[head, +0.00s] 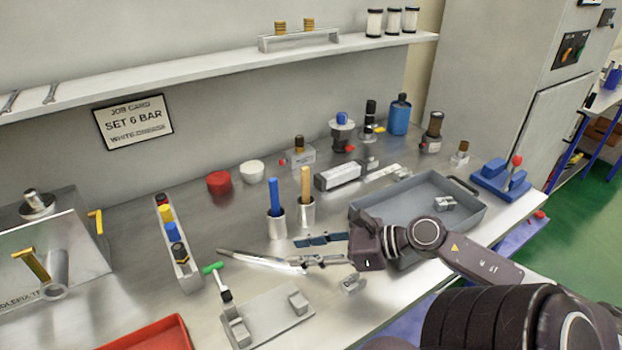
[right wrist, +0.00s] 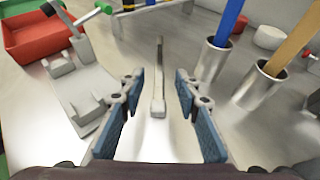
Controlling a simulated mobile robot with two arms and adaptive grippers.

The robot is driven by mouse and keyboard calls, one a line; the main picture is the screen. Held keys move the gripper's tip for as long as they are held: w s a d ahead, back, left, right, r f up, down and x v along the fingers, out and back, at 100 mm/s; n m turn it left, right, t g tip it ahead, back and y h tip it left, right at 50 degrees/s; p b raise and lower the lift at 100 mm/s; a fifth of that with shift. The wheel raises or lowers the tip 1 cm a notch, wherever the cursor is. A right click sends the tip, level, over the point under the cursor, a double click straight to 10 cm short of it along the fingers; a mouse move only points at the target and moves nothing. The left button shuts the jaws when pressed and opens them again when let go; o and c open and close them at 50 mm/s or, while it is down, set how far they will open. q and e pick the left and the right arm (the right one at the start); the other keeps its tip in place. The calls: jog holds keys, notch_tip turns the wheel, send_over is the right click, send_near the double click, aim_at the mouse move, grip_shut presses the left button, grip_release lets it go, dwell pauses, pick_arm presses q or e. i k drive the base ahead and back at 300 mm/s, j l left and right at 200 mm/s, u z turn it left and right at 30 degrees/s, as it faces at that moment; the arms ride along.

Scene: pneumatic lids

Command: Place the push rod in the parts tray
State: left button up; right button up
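The push rod appears to be the thin grey rod (head: 245,257) lying on the steel bench; the right wrist view shows the rod (right wrist: 158,75) with a blocky near end. My right gripper (head: 298,253) is open beside the rod's right end. In the right wrist view my right gripper (right wrist: 158,84) has its blue-padded fingers spread either side of that end, apart from it. The height gap is hard to tell. A grey tray (head: 479,215), likely the parts tray, stands behind my right arm with a small metal part inside. My left gripper is out of view.
Two metal cups (head: 276,226) with a blue and a wooden handle stand just behind my right gripper. A fixture plate with a green-handled clamp (head: 270,320) is in front. A red tray (head: 155,335) is at front left.

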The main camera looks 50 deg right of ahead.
aim_at(403, 208)
jog(key=k, duration=1)
